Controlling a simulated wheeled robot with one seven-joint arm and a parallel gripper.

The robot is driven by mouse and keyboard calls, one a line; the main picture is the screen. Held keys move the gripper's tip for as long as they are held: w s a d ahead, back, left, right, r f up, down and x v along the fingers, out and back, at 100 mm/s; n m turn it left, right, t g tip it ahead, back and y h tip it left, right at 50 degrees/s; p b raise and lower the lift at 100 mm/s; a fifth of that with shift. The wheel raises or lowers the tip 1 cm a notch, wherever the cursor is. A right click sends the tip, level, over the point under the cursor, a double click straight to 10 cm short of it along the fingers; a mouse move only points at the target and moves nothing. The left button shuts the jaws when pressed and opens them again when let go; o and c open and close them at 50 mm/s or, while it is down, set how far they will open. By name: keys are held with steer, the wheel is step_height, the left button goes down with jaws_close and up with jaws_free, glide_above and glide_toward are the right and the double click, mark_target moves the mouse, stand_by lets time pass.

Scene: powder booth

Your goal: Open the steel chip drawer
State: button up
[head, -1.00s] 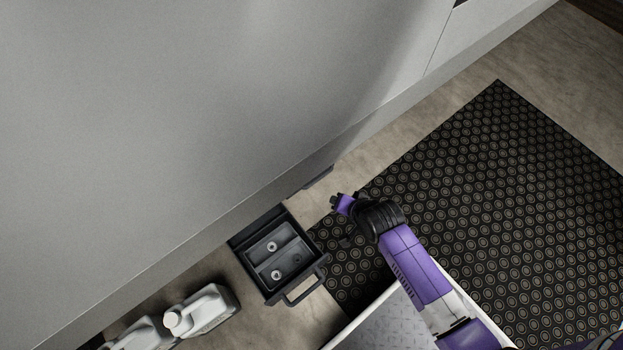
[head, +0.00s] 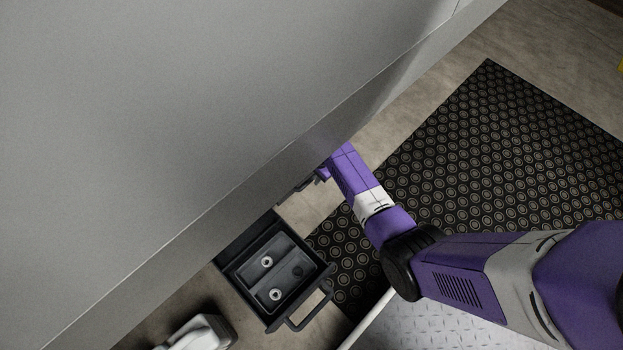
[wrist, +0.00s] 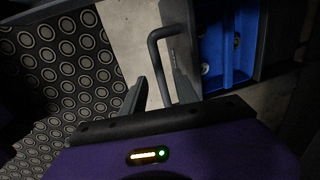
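A dark drawer (head: 322,270) stands pulled out from under the grey cabinet in the head view. Its U-shaped handle (head: 305,313) faces the lower right, and two small ring-like parts lie in its divided tray. No label shows which drawer is the steel chip one. My gripper (head: 323,174) is at the cabinet's lower edge, above and right of this drawer, beside a dark piece (head: 303,185) mostly hidden under the edge.
The large grey cabinet (head: 200,110) overhangs the drawer. White jugs (head: 200,332) stand on the floor at the lower left. A black ring-patterned mat (head: 480,150) covers the floor to the right. Bare floor (head: 310,210) shows between drawer and mat.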

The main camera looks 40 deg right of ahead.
steer(key=shift+w+f+b, duration=0.25)
steer(key=shift+f+b, duration=0.25)
steer(key=shift+f, duration=0.75)
jaws_close()
stand_by(0.5)
